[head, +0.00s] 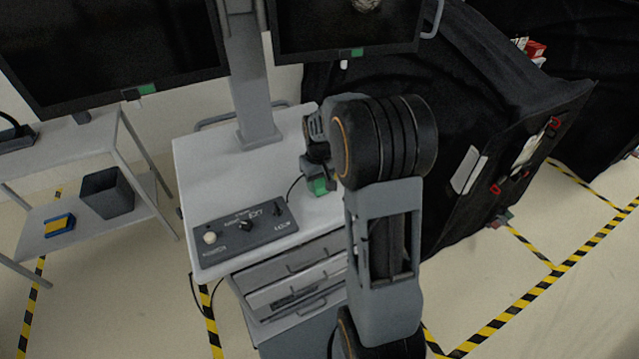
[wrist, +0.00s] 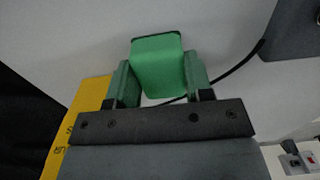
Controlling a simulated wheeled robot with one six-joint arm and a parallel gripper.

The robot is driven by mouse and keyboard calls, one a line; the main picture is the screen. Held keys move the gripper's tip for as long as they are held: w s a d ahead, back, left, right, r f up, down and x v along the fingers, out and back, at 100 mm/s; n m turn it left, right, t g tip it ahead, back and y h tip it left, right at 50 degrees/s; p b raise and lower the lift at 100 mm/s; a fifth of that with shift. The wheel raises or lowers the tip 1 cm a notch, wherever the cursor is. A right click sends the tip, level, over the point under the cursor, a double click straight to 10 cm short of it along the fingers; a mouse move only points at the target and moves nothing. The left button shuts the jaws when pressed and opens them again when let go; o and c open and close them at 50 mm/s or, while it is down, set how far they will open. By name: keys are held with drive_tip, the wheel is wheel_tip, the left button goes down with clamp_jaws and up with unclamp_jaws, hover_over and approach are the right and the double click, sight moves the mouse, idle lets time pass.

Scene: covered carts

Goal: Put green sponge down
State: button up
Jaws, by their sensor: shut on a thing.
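The green sponge (wrist: 158,66) is between the two fingers of my gripper (wrist: 160,84) in the wrist view, with a finger against each side. In the head view the green sponge (head: 319,186) shows at the tip of my gripper (head: 316,172), over the right part of the white cart top (head: 205,160). My gripper is shut on it. Part of the gripper is hidden behind my arm. I cannot tell whether the sponge touches the cart top.
A grey control panel (head: 243,236) with knobs lies at the cart's front, left of my gripper. A dark cable (wrist: 240,66) runs close by. A monitor post (head: 250,80) stands behind. A black-covered cart (head: 440,130) is on the right. The middle of the cart top is clear.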

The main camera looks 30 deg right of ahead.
sight(319, 182)
drive_tip(key=shift+s+f, duration=0.1)
drive_tip(key=shift+f, duration=0.5)
drive_tip(key=o, duration=0.9)
drive_tip(key=shift+r, duration=0.1)
wheel_tip(319, 182, up, 11)
drive_tip(key=s+a+t, duration=0.1)
drive_tip(key=s+a, duration=0.2)
drive_tip(key=s, duration=0.2)
drive_tip(key=s+a+t, duration=0.1)
drive_tip(key=s+a, duration=0.2)
drive_tip(key=s, duration=0.2)
drive_tip(key=s+a+r+t, duration=0.1)
drive_tip(key=s+a+t, duration=0.1)
drive_tip(key=s+a, duration=0.2)
drive_tip(key=shift+s, duration=1.05)
